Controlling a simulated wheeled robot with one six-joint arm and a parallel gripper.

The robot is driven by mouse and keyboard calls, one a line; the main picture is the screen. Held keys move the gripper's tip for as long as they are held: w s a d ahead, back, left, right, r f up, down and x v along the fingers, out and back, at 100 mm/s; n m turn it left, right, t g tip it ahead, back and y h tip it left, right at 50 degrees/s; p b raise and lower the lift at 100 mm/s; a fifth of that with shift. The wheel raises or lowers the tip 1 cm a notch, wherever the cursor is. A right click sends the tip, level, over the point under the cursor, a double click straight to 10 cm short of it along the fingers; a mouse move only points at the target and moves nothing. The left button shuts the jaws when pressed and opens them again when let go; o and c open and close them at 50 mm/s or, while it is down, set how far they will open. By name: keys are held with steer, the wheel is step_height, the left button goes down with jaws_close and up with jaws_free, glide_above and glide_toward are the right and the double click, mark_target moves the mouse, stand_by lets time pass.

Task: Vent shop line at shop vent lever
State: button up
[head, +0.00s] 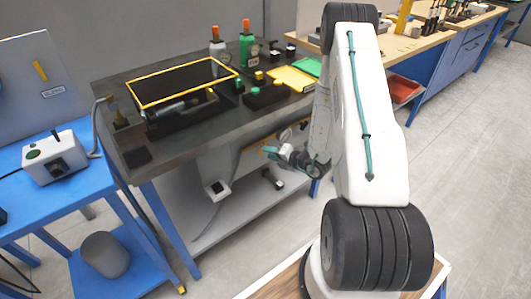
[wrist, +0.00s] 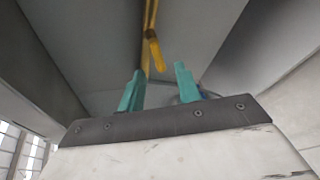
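A yellow lever (wrist: 155,52), likely the shop vent lever, hangs from a yellow line (wrist: 147,22) in the wrist view. My gripper (wrist: 158,76) has its two teal fingers apart with nothing between them. The lever's end shows just beyond the fingertips, between them in the picture; I see no contact. In the head view my gripper (head: 270,153) is below the front edge of the workbench, and a small yellow part (head: 259,146) shows beside it, partly hidden by the gripper.
The dark workbench (head: 165,158) is above and behind my gripper, with a yellow-rimmed black tray (head: 142,103), bottles and small parts on it. A lower shelf (head: 215,222) lies below. A blue table (head: 72,190) with a grey box (head: 55,158) stands left. The floor at right is clear.

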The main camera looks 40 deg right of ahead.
steer(key=shift+x, duration=1.5)
jaws_close()
steer(key=m+y, duration=0.1)
steer(key=r+m+t+y, duration=0.1)
steer(key=m, duration=0.1)
jaws_free()
